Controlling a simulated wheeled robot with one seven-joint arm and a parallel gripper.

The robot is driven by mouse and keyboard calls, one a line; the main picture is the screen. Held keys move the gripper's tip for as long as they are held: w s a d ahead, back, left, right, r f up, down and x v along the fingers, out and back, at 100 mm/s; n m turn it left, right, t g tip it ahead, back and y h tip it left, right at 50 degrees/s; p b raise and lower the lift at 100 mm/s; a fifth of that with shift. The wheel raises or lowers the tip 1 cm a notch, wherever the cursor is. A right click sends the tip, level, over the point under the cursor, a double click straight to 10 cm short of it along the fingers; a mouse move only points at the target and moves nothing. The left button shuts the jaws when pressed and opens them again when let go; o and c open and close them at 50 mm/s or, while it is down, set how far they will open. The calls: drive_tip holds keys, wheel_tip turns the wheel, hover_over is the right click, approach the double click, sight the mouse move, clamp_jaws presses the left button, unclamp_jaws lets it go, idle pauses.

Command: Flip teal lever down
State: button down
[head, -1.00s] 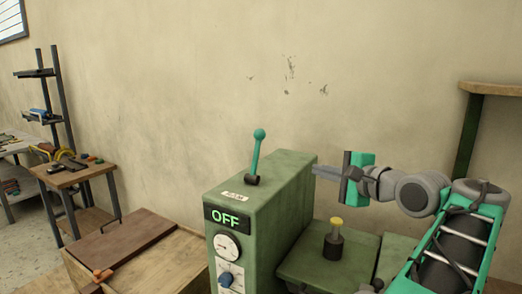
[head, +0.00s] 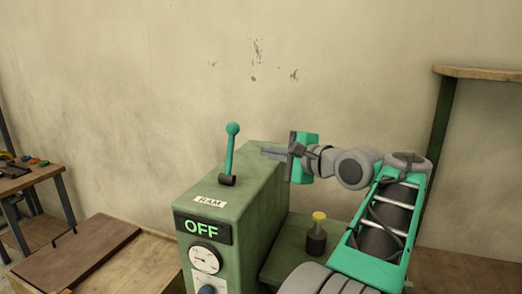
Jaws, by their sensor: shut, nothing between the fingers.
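The teal lever (head: 231,151) stands nearly upright on top of a green machine box (head: 259,188), with a round knob at its upper end and a dark pivot at its base. A RAM label (head: 209,202) lies in front of the pivot, and the display (head: 202,228) on the front face reads OFF. My gripper (head: 264,152) is shut and empty. It points left, to the right of the lever and apart from it in the picture, at about the height of the lever's shaft. How far it is from the lever in depth I cannot tell.
A post with a yellow cap (head: 318,216) stands right of the box, below my arm. A gauge (head: 205,259) is on the box's front. A brown board (head: 78,256) lies on a wooden surface at left. A wooden shelf (head: 480,73) is at right. The wall behind is bare.

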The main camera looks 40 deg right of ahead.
sight(230, 152)
drive_tip(key=w, duration=0.5)
drive_tip(key=w+f+p, duration=0.1)
drive_tip(key=w, duration=0.1)
drive_tip(key=shift+w+a+f, duration=0.1)
drive_tip(key=shift+w+a, duration=0.05)
drive_tip(key=shift+w, duration=0.15)
drive_tip(key=a, duration=0.2)
drive_tip(key=a+r, duration=0.1)
drive_tip(key=shift+s+a, duration=0.25)
drive_tip(key=shift+s, duration=0.05)
drive_tip(key=shift+d, duration=0.15)
